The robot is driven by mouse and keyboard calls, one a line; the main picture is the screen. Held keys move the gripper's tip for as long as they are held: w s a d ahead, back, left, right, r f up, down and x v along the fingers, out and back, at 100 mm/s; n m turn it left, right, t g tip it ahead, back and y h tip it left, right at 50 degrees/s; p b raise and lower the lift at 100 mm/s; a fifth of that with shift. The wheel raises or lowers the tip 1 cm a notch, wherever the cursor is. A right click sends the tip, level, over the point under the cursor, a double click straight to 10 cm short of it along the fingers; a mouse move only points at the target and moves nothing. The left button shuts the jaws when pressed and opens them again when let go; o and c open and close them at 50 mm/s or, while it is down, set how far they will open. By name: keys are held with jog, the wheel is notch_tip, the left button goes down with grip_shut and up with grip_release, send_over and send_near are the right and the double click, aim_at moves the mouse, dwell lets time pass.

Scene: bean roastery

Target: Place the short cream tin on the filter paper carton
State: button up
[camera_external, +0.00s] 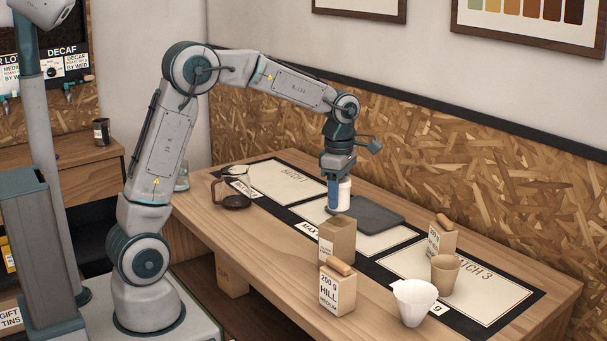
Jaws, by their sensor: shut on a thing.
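My gripper (336,184) points straight down over the middle of the table and is shut on a short pale cream tin (345,194). The tin is upright, and a blue finger covers part of its left side. It is beside or above the left end of a dark grey slab; I cannot tell whether its base touches anything. A plain brown carton (341,240) with a small white label stands nearer the camera, just below the tin in the picture. The label is too small to read, but this looks like the filter paper carton. Its top looks bare.
The dark slab (375,216) lies on the middle mat. A coffee server (236,201) stands left. A HILL bag (337,291) stands in front of the carton. Another bag (441,238), a tan cup (445,275) and a white dripper (414,303) stand right. The left mat (285,183) is mostly clear.

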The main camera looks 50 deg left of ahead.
jog(key=shift+f, duration=1.85)
jog(key=shift+f, duration=0.1)
jog(key=o, duration=1)
jog(key=shift+c, duration=0.2)
